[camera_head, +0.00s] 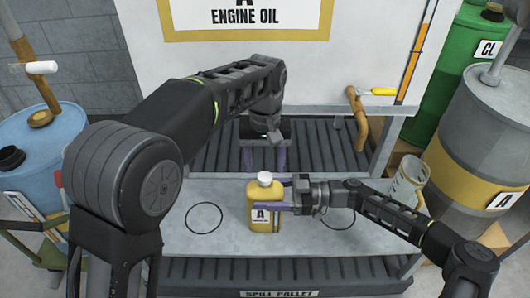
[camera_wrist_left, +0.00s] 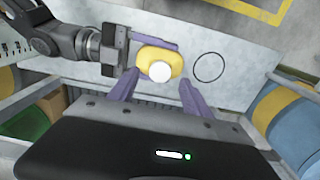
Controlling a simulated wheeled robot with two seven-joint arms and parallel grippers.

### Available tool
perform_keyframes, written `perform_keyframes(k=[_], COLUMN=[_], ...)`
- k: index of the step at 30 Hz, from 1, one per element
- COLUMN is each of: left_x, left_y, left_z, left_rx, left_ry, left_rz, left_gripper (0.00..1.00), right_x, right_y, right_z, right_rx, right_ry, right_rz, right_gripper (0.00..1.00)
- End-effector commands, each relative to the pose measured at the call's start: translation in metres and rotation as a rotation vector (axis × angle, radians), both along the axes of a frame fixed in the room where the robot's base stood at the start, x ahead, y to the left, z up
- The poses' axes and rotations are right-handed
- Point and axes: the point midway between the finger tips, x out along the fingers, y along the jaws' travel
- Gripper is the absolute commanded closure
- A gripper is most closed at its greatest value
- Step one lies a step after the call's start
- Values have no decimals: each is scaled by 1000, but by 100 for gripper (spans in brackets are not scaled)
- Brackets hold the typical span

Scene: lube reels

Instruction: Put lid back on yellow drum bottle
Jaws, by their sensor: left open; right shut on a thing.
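The yellow bottle (camera_head: 262,218) with a black "A" label stands upright on the grey bench. The white lid (camera_head: 265,178) sits on its top; it also shows in the left wrist view (camera_wrist_left: 160,72). I cannot tell whether it is fully seated. My right gripper (camera_head: 277,196) comes from the right and is shut on the bottle's body, with purple fingers on either side. My left gripper (camera_head: 263,158) is open and empty, behind the bottle in the head view. In the left wrist view its two fingers point toward the bottle, apart from the lid.
Two black circles are drawn on the bench, an empty one (camera_head: 204,218) left of the bottle and another partly hidden behind my right gripper. A bent brown spout (camera_head: 359,118) sticks out at the back right. A metal jug (camera_head: 408,184) stands at the right end.

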Motion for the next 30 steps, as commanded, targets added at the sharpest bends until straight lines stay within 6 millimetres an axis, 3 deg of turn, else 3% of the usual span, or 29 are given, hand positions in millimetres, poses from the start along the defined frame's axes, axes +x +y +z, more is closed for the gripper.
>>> perform_keyframes(k=[7,18,30], left_x=[0,0,0], left_y=[0,0,0], left_z=[-29,-35,-34], left_rx=[0,-1,-1], left_ry=[1,0,-1], left_rz=[1,1,1], left_gripper=[43,43,76], right_x=[0,0,0], right_y=[0,0,0], right_z=[0,0,0], right_rx=[0,0,0], right_ry=[0,0,0], right_rz=[0,0,0], right_gripper=[100,100,100])
